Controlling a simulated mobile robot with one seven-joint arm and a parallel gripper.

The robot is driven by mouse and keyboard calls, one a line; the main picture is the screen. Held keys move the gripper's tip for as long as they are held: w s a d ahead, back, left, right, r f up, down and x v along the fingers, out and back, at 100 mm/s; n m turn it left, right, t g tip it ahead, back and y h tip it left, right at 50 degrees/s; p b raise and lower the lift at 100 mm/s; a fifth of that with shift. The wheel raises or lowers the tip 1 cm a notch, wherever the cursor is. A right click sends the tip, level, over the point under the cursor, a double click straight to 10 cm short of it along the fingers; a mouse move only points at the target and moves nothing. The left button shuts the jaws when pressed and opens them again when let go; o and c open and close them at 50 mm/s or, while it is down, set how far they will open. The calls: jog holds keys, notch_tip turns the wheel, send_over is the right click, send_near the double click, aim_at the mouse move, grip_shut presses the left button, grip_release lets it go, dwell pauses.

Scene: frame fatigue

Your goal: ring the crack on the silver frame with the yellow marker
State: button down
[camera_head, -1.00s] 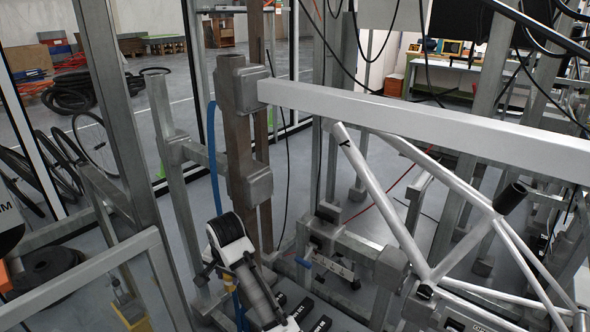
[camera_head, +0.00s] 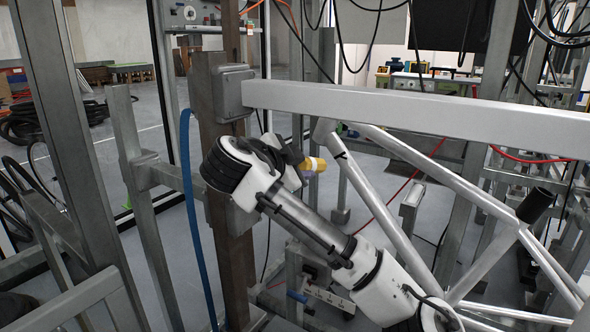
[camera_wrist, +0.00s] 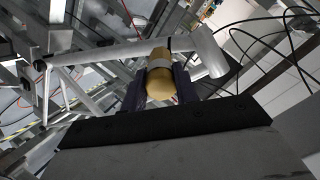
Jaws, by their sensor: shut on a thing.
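My gripper (camera_head: 297,162) is shut on the yellow marker (camera_head: 313,164), left of the silver frame's upper left end. In the wrist view the marker (camera_wrist: 160,78) stands between my two dark fingers (camera_wrist: 160,85), with a pale band around it. The silver frame (camera_head: 378,198) is a bicycle frame of joined tubes. It also shows in the wrist view (camera_wrist: 110,51), beyond the marker. A short thin dark mark (camera_head: 342,155), perhaps the crack, shows on a tube near that end. I cannot tell whether the marker tip touches the frame; the tip is hidden.
A thick grey horizontal beam (camera_head: 420,115) crosses just above the frame. A brown upright post (camera_head: 228,170) with a grey bracket stands behind my arm. A blue hose (camera_head: 190,215) hangs at the left. Black cables (camera_head: 375,35) hang at the upper right.

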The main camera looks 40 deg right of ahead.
jog(key=shift+w+d+r+p, duration=0.2)
jog(key=shift+d+p, duration=0.15)
jog(key=shift+d, duration=0.15)
jog(key=shift+w+d+p, duration=0.25)
jog(key=shift+d+p, duration=0.05)
jog(key=shift+d, duration=0.3)
jog(key=shift+w+d+p, duration=0.2)
jog(key=shift+d+p, duration=0.15)
jog(key=shift+d, duration=0.3)
jog(key=shift+w+d+p, duration=0.25)
jog(key=shift+d+p, duration=0.05)
jog(key=shift+d, duration=0.3)
jog(key=shift+w+d+f, duration=0.1)
jog(key=shift+w+d, duration=0.05)
jog(key=shift+d, duration=0.15)
jog(key=shift+f+b, duration=0.2)
jog(key=shift+b, duration=0.2)
jog(key=shift+w+d+r+b, duration=0.15)
jog(key=shift+w+d+b, duration=0.15)
jog(key=shift+d, duration=0.25)
dwell(1.8)
jog(key=shift+a, duration=0.1)
